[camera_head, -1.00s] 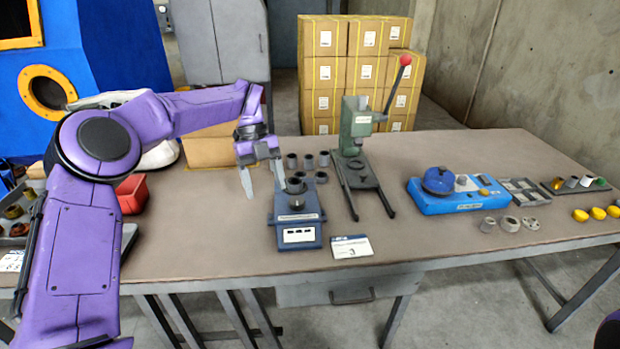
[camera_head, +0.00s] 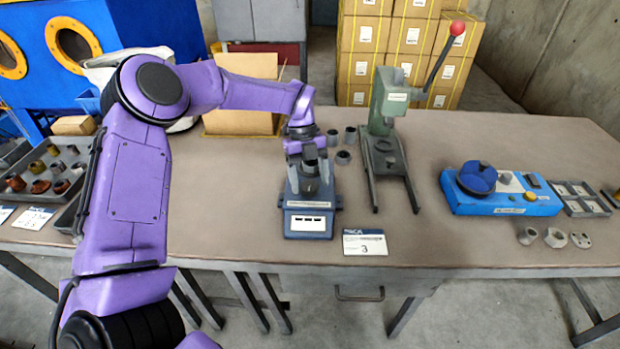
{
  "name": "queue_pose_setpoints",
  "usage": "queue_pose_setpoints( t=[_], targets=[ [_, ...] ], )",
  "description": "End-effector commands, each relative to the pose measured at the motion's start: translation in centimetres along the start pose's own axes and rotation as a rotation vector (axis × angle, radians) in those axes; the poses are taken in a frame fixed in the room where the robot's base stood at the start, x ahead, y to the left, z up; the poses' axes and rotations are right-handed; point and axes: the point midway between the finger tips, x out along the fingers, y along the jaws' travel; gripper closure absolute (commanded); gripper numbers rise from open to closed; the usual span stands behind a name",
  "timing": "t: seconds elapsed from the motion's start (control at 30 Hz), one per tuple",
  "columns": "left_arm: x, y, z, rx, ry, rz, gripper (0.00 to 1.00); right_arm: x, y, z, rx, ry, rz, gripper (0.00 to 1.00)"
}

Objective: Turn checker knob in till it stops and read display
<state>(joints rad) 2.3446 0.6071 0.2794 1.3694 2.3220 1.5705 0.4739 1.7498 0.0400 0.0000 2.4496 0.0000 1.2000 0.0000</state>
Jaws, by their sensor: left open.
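The checker (camera_head: 309,237) is a dark blue-grey box on the table, with a pale display panel on its front showing small dark windows that are too small to read. A dark knob or cylinder (camera_head: 310,163) stands on its top. My left gripper (camera_head: 309,178) comes down over the checker from behind, open, with one finger on each side of the dark cylinder. I cannot tell whether the fingers touch it. The gripper hides part of the checker's top. My right gripper is out of view.
A green press (camera_head: 388,105) with a red-tipped lever stands right of the checker. Grey cylinders (camera_head: 343,157) stand between them. A sign marked 3 (camera_head: 365,243) lies in front. A blue fixture (camera_head: 500,190) is farther right. A tray of parts (camera_head: 50,165) lies at left.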

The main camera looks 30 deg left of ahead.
Motion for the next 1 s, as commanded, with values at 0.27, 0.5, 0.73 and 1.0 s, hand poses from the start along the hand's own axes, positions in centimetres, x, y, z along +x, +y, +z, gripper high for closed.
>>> queue_pose_setpoints(
  t=[0.27, 0.5, 0.73, 1.0],
  targets=[
    [0.53, 0.0, -0.01, -0.001, -0.001, -0.001, 0.28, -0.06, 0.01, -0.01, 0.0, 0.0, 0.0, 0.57],
    [0.52, 0.01, 0.0, 0.0, -0.001, -0.001, 0.82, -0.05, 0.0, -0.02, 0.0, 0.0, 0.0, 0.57],
    [0.47, 0.0, -0.01, 0.013, -0.001, 0.004, 0.82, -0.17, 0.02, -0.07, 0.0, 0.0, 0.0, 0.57],
    [0.32, -0.09, -0.03, 0.119, 0.0, 0.049, 0.82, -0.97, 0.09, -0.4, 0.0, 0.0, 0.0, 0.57]
  ],
)
